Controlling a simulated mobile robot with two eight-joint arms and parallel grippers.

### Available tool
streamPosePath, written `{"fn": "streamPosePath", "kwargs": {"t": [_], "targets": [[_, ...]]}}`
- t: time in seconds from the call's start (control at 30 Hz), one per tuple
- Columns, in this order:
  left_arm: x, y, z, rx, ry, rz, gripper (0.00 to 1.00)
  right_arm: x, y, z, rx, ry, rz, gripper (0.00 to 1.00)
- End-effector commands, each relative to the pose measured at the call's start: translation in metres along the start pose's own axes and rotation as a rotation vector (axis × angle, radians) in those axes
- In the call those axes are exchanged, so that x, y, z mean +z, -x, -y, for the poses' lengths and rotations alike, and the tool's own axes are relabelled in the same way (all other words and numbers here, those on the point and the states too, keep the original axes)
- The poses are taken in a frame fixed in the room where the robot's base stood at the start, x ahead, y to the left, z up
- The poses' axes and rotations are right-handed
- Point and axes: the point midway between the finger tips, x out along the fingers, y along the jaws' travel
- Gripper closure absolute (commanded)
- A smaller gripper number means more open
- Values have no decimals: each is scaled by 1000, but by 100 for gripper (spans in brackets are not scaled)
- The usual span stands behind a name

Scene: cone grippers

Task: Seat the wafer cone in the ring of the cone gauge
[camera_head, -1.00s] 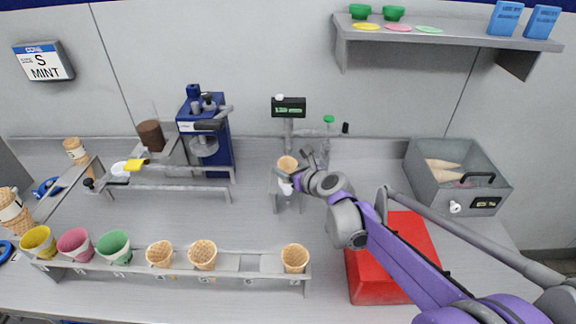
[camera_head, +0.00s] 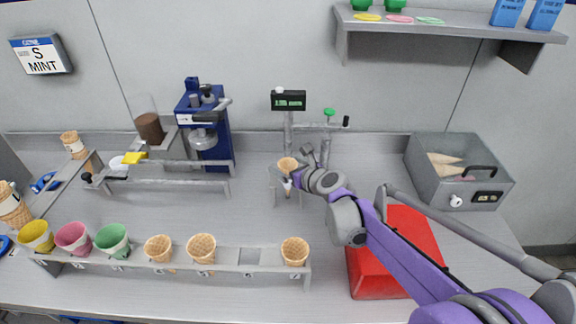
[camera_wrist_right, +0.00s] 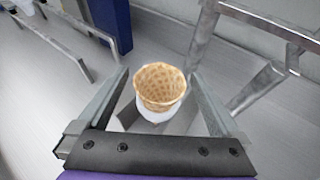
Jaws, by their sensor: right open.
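The wafer cone (camera_head: 288,163) stands upright, open end up, at the small stand below the cone gauge's display (camera_head: 288,100). In the right wrist view the cone (camera_wrist_right: 160,84) shows its waffle rim and a white band below it. My right gripper (camera_wrist_right: 160,98) is open, with one finger on each side of the cone and a visible gap to both. In the head view my right gripper (camera_head: 288,178) reaches in from the right at the cone. The ring is hidden by the cone and fingers, so how deep the cone sits cannot be told. My left gripper is not in view.
A front rack (camera_head: 226,258) holds several cones and coloured cups, with one empty slot. A red box (camera_head: 400,250) lies under my right arm. A grey bin (camera_head: 458,180) with cones stands at right. A blue press (camera_head: 204,130) stands behind left.

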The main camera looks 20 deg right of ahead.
Motion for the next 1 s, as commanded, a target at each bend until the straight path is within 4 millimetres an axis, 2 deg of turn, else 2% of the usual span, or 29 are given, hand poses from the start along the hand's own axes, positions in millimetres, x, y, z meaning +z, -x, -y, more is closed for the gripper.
{"fn": "streamPosePath", "kwargs": {"t": [0.13,0.27,0.5,0.7,0.83,1.0], "targets": [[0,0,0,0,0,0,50,0,3,0,0,0,0,0],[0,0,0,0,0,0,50,0,18,1,-2,-1,0,0],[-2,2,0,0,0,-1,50,0,66,1,-3,-1,0,0],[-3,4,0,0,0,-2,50,0,97,1,-2,-1,0,0],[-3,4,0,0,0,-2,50,0,106,0,0,0,0,0],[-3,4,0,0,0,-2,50,0,109,0,0,1,0,0]]}}
